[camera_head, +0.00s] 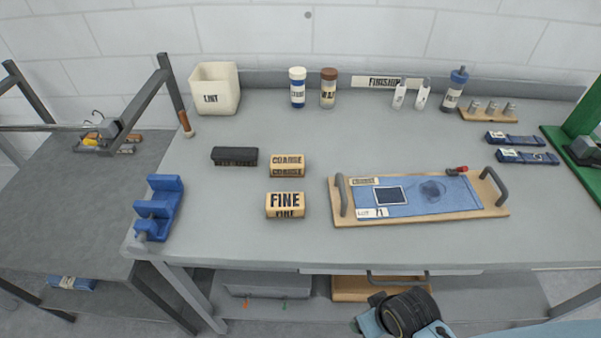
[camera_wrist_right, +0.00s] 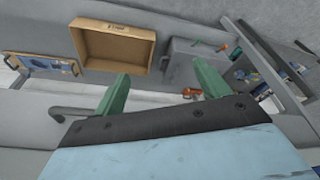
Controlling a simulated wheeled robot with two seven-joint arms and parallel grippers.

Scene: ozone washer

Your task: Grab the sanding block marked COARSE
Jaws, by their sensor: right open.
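The tan sanding block marked COARSE (camera_head: 287,166) lies on the grey workbench (camera_head: 250,240), left of centre. A similar block marked FINE (camera_head: 285,205) lies just in front of it, apart from it. My right arm shows at the bottom edge of the head view, in front of the bench and to the right of the blocks. In the right wrist view my right gripper (camera_wrist_right: 160,80) has its two green fingers spread with nothing between them. The blocks cannot be made out in that view. My left gripper is out of view.
A dark block (camera_head: 234,157) lies left of COARSE. A wooden board with handles (camera_head: 420,217) and a blue sheet (camera_head: 415,194) lies to the right. A blue holder (camera_head: 160,207) stands at the left edge. An open wooden drawer or tray (camera_wrist_right: 115,52) shows in the wrist view.

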